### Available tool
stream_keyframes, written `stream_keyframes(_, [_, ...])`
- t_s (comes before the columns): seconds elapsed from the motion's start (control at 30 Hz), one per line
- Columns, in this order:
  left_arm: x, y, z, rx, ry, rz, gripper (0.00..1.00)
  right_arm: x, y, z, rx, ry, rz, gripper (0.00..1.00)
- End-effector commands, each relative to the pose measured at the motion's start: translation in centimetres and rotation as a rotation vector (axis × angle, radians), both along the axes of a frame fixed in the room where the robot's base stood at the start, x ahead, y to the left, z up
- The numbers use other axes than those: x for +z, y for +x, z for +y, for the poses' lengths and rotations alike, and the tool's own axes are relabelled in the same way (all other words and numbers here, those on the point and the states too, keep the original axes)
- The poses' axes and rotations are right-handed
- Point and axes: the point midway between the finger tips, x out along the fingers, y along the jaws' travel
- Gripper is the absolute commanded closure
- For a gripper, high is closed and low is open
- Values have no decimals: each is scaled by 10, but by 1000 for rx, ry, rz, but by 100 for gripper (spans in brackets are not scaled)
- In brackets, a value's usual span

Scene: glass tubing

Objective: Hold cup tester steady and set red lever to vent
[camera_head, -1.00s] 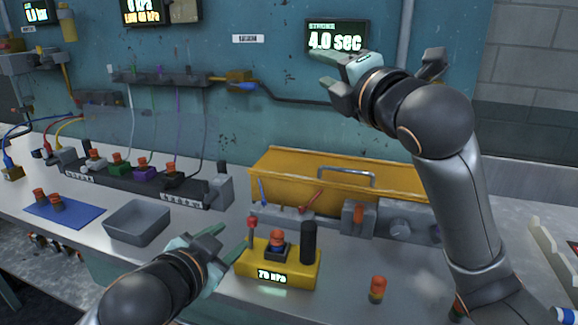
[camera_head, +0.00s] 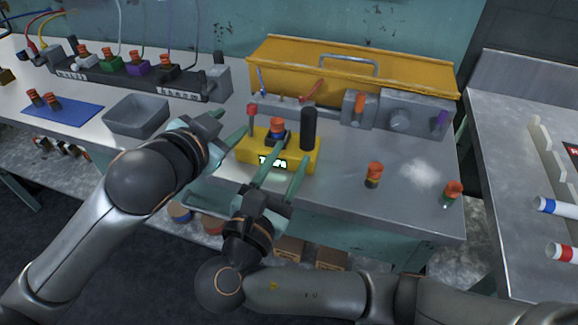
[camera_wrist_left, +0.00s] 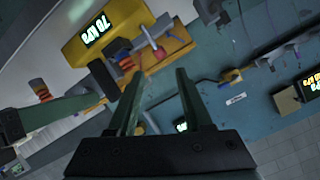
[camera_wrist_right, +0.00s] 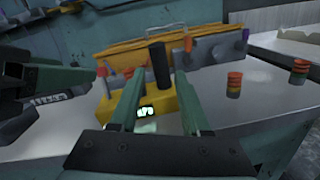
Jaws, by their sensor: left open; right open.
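The yellow cup tester (camera_head: 245,154) stands on the bench, with a black post (camera_head: 308,128) at its right and a cup with orange rings (camera_head: 277,127) in its middle. The red-knobbed lever (camera_head: 252,109) stands roughly upright at its left; the knob also shows in the left wrist view (camera_wrist_left: 159,54). My left gripper (camera_head: 230,128) is open and empty just left of the tester. My right gripper (camera_head: 289,164) is open, its fingers pointing at the tester's front and partly covering the lit display. In the right wrist view the black post (camera_wrist_right: 159,65) shows between the fingers. Contact cannot be told.
A yellow case (camera_head: 350,68) with a grey handle and grey fixtures (camera_head: 400,115) stand behind the tester. Two banded cups (camera_head: 374,173) (camera_head: 452,192) stand to the right. A grey tray (camera_head: 137,115) and blue mat (camera_head: 62,110) lie left. Bench between tester and right cups is clear.

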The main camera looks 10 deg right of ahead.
Motion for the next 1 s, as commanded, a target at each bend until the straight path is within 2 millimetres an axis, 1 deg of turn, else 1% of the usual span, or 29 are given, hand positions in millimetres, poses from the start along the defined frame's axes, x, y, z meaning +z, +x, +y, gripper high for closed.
stream_keyframes(0.03, [0, 0, 0, 0, 0, 0, 50, -11, 6, -2, -15, -64, 54, 53])
stream_keyframes(0.1, [0, 0, 0, 0, 0, 0, 50, -25, 12, -4, -24, -131, 125, 53])
stream_keyframes(0.23, [0, 0, 0, 0, 0, 0, 50, -39, 20, -8, -32, -195, 196, 53])
stream_keyframes(0.37, [0, 0, 0, 0, 0, 0, 50, -41, 30, -15, -35, -208, 210, 53])
stream_keyframes(0.43, [0, 0, 0, 0, 0, 0, 50, -41, 38, -21, -35, -207, 208, 53])
stream_keyframes(0.8, [0, 0, 0, 0, 0, 0, 50, -40, 95, -63, -36, -206, 207, 53])
stream_keyframes(1.0, [0, 0, 0, 0, 0, 0, 50, -41, 114, -76, -34, -203, 208, 53])
